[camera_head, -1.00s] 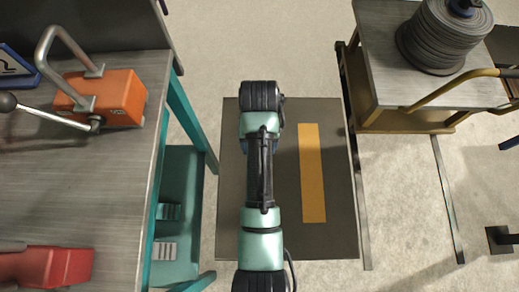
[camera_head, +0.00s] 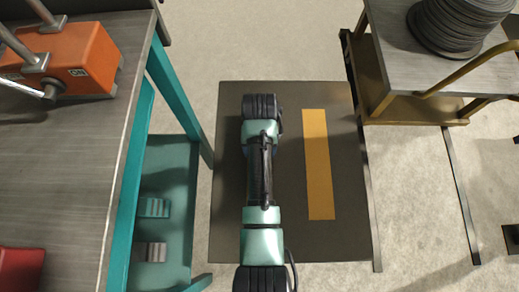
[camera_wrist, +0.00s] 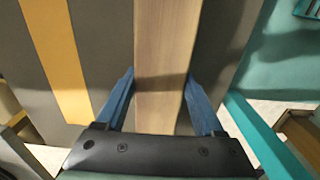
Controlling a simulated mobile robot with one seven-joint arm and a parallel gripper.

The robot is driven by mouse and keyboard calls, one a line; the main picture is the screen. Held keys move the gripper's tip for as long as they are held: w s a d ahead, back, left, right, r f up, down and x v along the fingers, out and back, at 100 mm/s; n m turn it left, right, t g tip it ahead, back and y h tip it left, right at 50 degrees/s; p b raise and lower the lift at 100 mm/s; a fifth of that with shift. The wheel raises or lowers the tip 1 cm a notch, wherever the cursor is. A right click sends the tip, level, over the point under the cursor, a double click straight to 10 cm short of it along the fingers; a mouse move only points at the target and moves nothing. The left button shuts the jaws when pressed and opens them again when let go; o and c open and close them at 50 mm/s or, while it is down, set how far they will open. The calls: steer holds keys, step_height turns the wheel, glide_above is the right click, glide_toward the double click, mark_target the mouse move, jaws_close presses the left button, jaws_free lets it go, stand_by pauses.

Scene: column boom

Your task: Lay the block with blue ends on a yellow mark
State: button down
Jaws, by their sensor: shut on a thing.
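My gripper (camera_wrist: 160,75) is shut on a long pale wooden block (camera_wrist: 167,35), with one blue finger on each side of it in the wrist view. The block runs out of the top of that view, and its ends are not visible. The yellow mark (camera_head: 319,164) is a long strip on a dark mat (camera_head: 347,235). In the wrist view the yellow mark (camera_wrist: 57,60) lies left of the block, apart from it and roughly lengthwise with it. In the head view my arm hides the gripper and the block.
A trolley (camera_head: 385,45) with a grey cable spool (camera_head: 455,25) stands at right. Pale floor lies beyond the mat.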

steer(key=shift+f+b, duration=0.5)
steer(key=shift+f, duration=0.95)
steer(key=shift+f, duration=0.1)
steer(key=shift+f, duration=0.15)
jaws_free()
step_height(320, 180, up, 12)
steer(key=p, duration=0.4)
steer(key=shift+r+p, duration=0.2)
steer(key=shift+p, duration=0.1)
